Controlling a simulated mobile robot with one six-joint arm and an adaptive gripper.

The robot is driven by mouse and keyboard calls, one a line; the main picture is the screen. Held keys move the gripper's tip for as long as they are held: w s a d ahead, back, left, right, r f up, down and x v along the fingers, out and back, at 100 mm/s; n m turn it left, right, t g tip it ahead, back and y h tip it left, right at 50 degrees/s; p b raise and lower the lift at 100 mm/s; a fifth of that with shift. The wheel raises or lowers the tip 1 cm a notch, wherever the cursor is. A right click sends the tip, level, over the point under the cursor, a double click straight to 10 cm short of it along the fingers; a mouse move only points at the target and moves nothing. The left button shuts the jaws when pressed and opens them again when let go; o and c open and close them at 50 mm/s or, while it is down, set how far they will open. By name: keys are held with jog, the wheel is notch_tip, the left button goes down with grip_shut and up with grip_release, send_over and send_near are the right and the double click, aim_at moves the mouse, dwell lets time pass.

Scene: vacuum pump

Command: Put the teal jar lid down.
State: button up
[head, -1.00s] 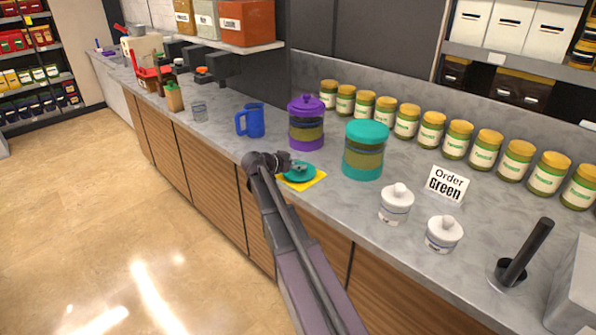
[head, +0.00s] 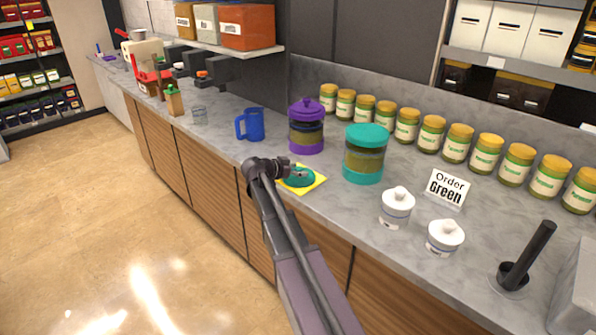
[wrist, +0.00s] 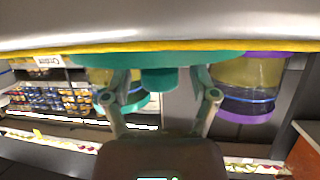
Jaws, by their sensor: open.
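The teal jar lid (head: 299,181) lies knob up on a yellow mat (head: 318,184) near the counter's front edge. The wrist view is upside down and shows the lid (wrist: 150,60) flat against the mat (wrist: 60,51). My gripper (head: 296,174) is just above the lid. In the wrist view my gripper (wrist: 160,80) is open, one finger on each side of the lid's knob (wrist: 159,80), with gaps between. The teal jar (head: 364,153) stands to the right, with a teal top.
A purple jar (head: 306,129) and a blue mug (head: 251,124) stand behind the mat. Two white pots (head: 397,206) and an order sign (head: 445,188) stand to the right. Several yellow-lidded jars (head: 431,133) line the wall. Bare counter lies between the mat and the white pots.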

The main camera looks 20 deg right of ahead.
jog(key=shift+r, duration=0.1)
jog(key=shift+r, duration=0.15)
jog(key=p+v, duration=0.5)
jog(key=v, duration=0.7)
jog(key=shift+s, duration=0.1)
dwell(0.4)
jog(key=s+a+f+n+g+y, duration=0.1)
jog(key=s+a+f+n+y, duration=0.2)
jog(key=s, duration=0.5)
jog(key=s+a+f+n+y, duration=0.4)
jog(key=s+a+n+y, duration=0.1)
jog(key=s+n+y, duration=0.1)
jog(key=s+a+f+n+g+y, duration=0.1)
jog(key=s+a+f+n+y, duration=0.3)
jog(key=s, duration=0.5)
jog(key=n, duration=0.2)
jog(key=shift+s+f+n+g, duration=0.25)
jog(key=shift+s+n+g, duration=0.05)
jog(key=shift+n, duration=0.1)
